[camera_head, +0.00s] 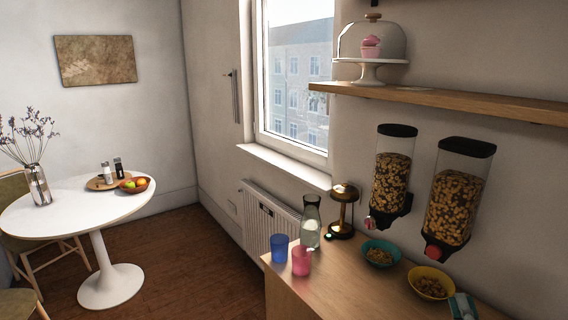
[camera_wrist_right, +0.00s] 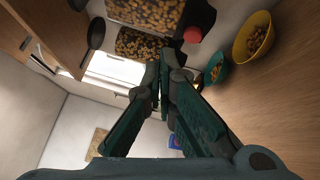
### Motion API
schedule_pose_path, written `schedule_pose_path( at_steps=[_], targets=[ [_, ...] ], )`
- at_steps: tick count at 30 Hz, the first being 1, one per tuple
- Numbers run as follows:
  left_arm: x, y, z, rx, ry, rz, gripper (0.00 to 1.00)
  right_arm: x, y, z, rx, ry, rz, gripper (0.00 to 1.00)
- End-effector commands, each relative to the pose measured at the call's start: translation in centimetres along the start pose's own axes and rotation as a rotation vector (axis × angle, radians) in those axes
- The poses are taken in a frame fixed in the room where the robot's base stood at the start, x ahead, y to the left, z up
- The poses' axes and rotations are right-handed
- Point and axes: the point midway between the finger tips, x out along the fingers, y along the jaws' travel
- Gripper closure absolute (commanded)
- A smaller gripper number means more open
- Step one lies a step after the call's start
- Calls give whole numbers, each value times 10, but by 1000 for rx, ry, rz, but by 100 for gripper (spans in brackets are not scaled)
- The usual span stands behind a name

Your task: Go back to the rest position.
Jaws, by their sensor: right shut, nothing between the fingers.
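My right gripper (camera_wrist_right: 161,78) shows in the right wrist view, its dark green fingers meeting at the tips with nothing between them. It is in front of the cereal dispensers and bowls in that view, touching none that I can make out. My left gripper is out of sight.
Two cereal dispensers (camera_head: 391,172) (camera_head: 456,196) hang above. A round white table (camera_head: 75,208) stands left, with open floor between.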

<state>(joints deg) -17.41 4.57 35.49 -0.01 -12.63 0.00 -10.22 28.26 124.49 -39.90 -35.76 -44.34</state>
Motion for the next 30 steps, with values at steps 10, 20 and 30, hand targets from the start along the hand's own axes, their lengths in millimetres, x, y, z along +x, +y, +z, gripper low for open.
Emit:
schedule_pose_path(
  at_steps=[10, 20, 30],
  targets=[
    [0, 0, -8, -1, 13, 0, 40, -53, -81, -11, 450, -105, -347, 100],
    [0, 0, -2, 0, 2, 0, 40, -170, -168, -53, 965, -341, -862, 100],
    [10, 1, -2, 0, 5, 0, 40, -294, -236, -111, 1253, -646, -1328, 100]
  ],
)
